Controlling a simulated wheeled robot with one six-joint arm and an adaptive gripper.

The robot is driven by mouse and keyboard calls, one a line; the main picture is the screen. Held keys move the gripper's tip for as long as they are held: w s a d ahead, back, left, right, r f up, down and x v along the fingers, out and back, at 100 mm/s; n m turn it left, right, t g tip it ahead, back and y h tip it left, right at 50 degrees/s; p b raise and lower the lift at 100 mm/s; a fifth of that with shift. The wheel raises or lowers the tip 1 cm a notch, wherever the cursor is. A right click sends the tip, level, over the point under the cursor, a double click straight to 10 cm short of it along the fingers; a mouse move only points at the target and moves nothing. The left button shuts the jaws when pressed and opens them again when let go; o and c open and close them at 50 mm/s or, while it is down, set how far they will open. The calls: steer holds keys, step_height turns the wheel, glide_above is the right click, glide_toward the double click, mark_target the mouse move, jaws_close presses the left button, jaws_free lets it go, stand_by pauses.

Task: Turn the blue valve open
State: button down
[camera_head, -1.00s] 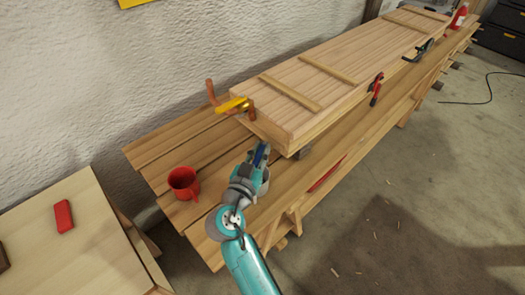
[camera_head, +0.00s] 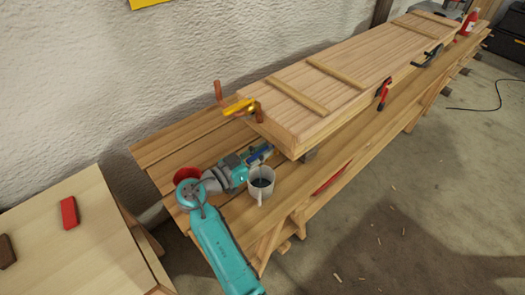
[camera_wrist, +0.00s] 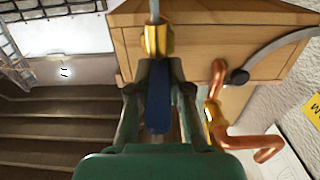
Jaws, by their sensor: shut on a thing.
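The blue valve handle (camera_wrist: 157,105) lies between the two fingers of my gripper (camera_wrist: 157,92) in the wrist view. Its brass body (camera_wrist: 158,40) is just beyond the fingertips, with a grey pipe running from it, in front of the wooden box end. In the head view my gripper (camera_head: 254,156) is at the near end of the box, and a bit of the blue handle (camera_head: 262,153) shows at its tip. My gripper is shut on the handle. The rest of the valve is mostly hidden in the head view.
A white mug (camera_head: 260,185) with dark liquid stands close to my arm. A red mug (camera_head: 187,174) is partly hidden behind my arm. The long wooden box (camera_head: 330,85) fills the bench behind.

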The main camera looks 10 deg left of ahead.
steer(key=shift+f, duration=0.15)
steer(key=c, duration=1.4)
jaws_free()
steer(key=shift+o, duration=0.2)
steer(key=v, duration=1.2)
steer(key=shift+s, duration=0.1)
